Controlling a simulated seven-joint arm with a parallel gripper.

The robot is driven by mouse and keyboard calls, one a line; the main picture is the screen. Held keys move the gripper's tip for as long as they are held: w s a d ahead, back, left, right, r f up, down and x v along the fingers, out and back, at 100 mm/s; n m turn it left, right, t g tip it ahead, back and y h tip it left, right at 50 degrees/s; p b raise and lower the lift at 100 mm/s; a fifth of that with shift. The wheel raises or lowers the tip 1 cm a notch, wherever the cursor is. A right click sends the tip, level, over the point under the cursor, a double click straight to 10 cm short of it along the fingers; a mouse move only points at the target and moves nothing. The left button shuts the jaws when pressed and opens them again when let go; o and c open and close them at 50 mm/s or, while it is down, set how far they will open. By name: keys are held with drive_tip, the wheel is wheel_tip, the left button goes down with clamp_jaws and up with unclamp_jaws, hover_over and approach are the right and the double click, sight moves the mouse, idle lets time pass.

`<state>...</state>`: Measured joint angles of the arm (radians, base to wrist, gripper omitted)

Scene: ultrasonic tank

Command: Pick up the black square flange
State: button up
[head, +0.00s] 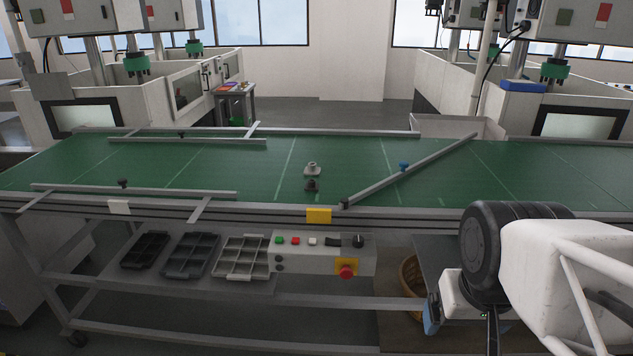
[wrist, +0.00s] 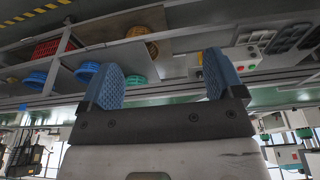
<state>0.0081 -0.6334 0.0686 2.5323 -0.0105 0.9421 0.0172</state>
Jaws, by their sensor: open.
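The black square flange (head: 311,186) sits on the green conveyor belt (head: 240,170) near the middle of the head view, close to the belt's front edge. A light grey flange (head: 312,170) sits just behind it, very close. My gripper (head: 431,316) is at the lower right of the head view, in front of and below the belt, well away from both flanges. In the wrist view, my gripper (wrist: 163,84) shows two blue ridged fingers spread wide with nothing between them. The flanges cannot be made out in the wrist view.
A slanted metal guide rail (head: 410,172) with a blue knob crosses the belt right of the flanges. A yellow block (head: 318,216) is on the belt's front edge. Below are a control box (head: 322,254) and compartment trays (head: 190,254). Belt left of the flanges is clear.

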drive_tip(key=w+a+m+y, duration=0.3)
drive_tip(key=w+a+m, duration=0.1)
drive_tip(key=w, duration=0.8)
drive_tip(key=w+a+r+m+y, duration=0.1)
drive_tip(key=w+a+m+y, duration=0.3)
drive_tip(key=w, duration=0.7)
drive_tip(key=w+a+m+y, duration=0.1)
drive_tip(key=w+a+m, duration=0.3)
drive_tip(key=w, duration=0.8)
drive_tip(key=m+t+y, duration=0.3)
drive_tip(key=m+y, duration=0.2)
drive_tip(key=m, duration=0.6)
approach(313, 181)
drive_tip(key=x, duration=0.3)
drive_tip(key=shift+r, duration=0.2)
drive_tip(key=shift+x, duration=1.3)
drive_tip(key=shift+f, duration=0.1)
